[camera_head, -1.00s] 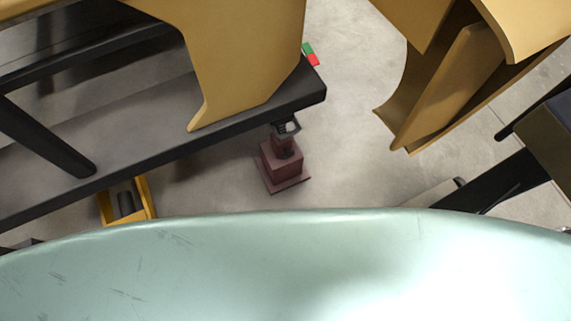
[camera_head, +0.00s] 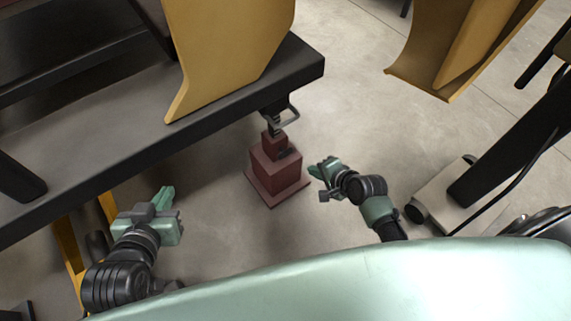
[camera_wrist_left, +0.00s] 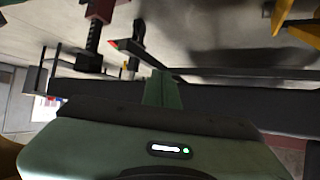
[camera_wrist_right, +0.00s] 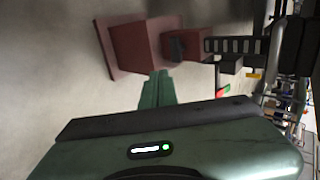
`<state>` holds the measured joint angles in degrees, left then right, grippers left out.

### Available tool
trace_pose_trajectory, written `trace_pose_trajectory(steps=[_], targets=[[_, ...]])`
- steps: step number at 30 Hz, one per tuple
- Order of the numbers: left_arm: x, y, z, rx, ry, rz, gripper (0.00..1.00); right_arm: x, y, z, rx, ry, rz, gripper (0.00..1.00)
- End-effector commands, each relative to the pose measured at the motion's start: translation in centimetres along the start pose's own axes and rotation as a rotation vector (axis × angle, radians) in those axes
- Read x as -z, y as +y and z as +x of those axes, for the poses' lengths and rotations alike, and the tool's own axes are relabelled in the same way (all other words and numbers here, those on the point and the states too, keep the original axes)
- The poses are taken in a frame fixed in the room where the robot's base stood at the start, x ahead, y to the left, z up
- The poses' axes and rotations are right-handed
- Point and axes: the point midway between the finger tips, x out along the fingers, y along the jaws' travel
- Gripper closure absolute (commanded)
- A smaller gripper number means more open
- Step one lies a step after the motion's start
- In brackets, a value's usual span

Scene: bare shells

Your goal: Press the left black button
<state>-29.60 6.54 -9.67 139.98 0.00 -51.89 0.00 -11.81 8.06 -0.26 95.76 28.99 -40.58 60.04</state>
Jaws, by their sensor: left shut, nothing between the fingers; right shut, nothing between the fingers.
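I cannot make out the left black button for certain in any view. A dark red stepped pedestal (camera_head: 275,178) stands on the floor in the middle of the head view, with a small dark part on it and a black bracket (camera_head: 285,113) by its top. My left gripper (camera_head: 167,194) is shut and empty, left of the pedestal and apart from it. My right gripper (camera_head: 315,168) is shut and empty, just right of the pedestal. In the right wrist view the pedestal (camera_wrist_right: 140,48) lies beyond my shut fingers (camera_wrist_right: 155,86). My left fingers (camera_wrist_left: 162,86) are also shut.
A long dark beam (camera_head: 130,150) with a yellow panel (camera_head: 225,50) on it spans the upper left. Other yellow panels (camera_head: 455,50) stand at the upper right. A pale box-like part (camera_head: 450,190) lies at the right. Bare floor (camera_head: 350,100) is clear between them.

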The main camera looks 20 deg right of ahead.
Motion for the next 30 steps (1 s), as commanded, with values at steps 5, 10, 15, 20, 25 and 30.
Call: trace_pose_trajectory(steps=[5,10,15,20,25,30], targets=[[0.4,0.0,-0.3,0.000,0.009,0.000,1.00,0.0,-0.4,-0.1,0.008,-0.002,0.010,1.00],[0.4,0.0,-0.3,0.000,0.008,0.000,1.00,0.0,-0.3,-0.1,0.007,-0.002,0.009,1.00],[1.0,0.1,-0.2,-0.002,0.041,0.000,1.00,0.0,-0.2,0.3,0.007,-0.002,0.009,1.00],[3.2,0.4,0.1,-0.009,0.157,0.001,1.00,0.0,-0.2,1.4,0.008,-0.002,0.008,1.00],[6.9,0.9,-0.2,-0.020,0.342,0.000,1.00,0.0,-0.2,3.1,0.007,-0.002,0.008,1.00],[10.4,1.4,-1.3,-0.032,0.531,-0.002,1.00,0.0,-0.1,4.7,0.006,-0.002,0.009,1.00]])
